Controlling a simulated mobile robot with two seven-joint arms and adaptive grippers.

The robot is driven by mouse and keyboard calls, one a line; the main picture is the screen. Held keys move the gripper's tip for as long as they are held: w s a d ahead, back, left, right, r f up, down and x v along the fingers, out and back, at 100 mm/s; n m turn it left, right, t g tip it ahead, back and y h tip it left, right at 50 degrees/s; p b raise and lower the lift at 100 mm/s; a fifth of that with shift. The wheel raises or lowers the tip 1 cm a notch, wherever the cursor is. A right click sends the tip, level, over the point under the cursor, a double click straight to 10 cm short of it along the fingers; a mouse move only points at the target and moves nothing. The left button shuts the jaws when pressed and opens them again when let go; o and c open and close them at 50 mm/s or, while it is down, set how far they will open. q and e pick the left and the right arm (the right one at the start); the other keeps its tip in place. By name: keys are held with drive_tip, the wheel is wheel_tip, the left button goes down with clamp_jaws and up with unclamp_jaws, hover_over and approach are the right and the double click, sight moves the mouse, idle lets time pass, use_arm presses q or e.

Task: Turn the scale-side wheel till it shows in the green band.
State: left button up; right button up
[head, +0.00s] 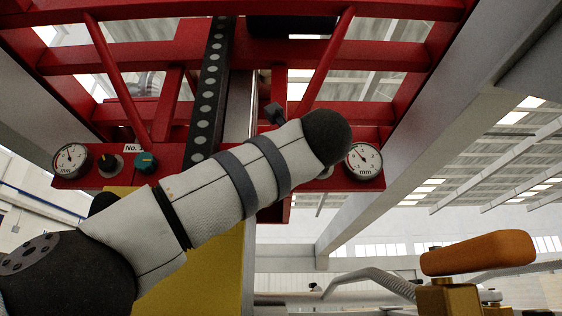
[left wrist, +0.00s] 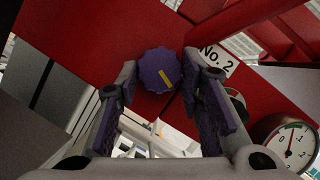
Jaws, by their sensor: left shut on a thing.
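In the left wrist view a purple ribbed wheel (left wrist: 157,70) with a yellow mark sits on the red panel, left of the label "No. 2". My left gripper (left wrist: 162,77) has its two fingers on either side of this wheel and is shut on it. A round dial (left wrist: 288,143) with figures 0, 1 and 2 and a little green stands at the right. Another round part (left wrist: 236,98) shows partly behind the right finger, between wheel and dial. In the head view my left arm hides the wheel; the right dial (head: 364,161) shows beside it. My right gripper is not in view.
A second dial (head: 70,160), a black knob (head: 108,163) and a teal knob (head: 146,162) sit on the left of the red beam. A dark perforated rail (head: 209,85) runs upward. An orange handle-like part (head: 478,253) stands low at the right.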

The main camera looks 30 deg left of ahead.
use_arm(q)
drive_tip(key=o, duration=1.2)
drive_tip(key=shift+c, duration=0.2)
drive_tip(key=v, duration=1.2)
drive_tip(key=shift+s+r, duration=0.1)
